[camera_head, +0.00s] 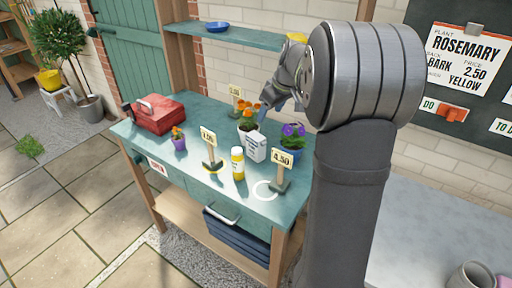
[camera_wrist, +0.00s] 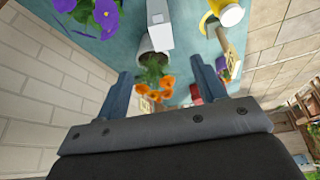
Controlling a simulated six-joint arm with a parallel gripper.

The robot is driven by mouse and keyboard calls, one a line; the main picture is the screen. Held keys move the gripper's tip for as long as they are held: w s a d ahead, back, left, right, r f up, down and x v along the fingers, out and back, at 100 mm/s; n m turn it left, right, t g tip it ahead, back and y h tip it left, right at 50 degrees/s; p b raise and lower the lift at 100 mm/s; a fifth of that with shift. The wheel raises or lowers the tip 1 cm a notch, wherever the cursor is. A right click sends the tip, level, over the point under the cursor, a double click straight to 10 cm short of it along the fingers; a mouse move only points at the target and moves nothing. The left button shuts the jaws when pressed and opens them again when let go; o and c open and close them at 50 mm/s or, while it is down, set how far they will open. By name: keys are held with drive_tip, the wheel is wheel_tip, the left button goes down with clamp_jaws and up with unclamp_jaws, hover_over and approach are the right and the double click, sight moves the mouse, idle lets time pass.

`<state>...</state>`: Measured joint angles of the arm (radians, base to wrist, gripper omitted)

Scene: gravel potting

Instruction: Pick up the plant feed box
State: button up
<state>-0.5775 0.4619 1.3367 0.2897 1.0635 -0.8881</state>
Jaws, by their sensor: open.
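The plant feed box is probably the white box (camera_head: 255,148) with grey print, standing on the green bench in front of the orange-flowered pot. It also shows as a white box in the wrist view (camera_wrist: 159,32), beyond the fingertips. My gripper (camera_wrist: 160,68) is open and empty, its two blue-grey fingers spread on either side of the orange flowers. In the head view my gripper is behind the box, above the flowers, and partly hidden by my arm. I see no contact with the box.
A yellow bottle (camera_head: 238,164) and price signs (camera_head: 282,160) stand in front. A red toolbox (camera_head: 158,114) is at left. A shelf (camera_head: 235,36) is above.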

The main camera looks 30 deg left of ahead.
sight(257, 137)
drive_tip(key=shift+m, duration=0.3)
drive_tip(key=x, duration=1.1)
drive_tip(key=shift+a+f, duration=0.25)
drive_tip(key=shift+f, duration=0.1)
drive_tip(key=shift+x, duration=2.8)
drive_tip(key=shift+a+r, duration=0.15)
drive_tip(key=c, duration=1.2)
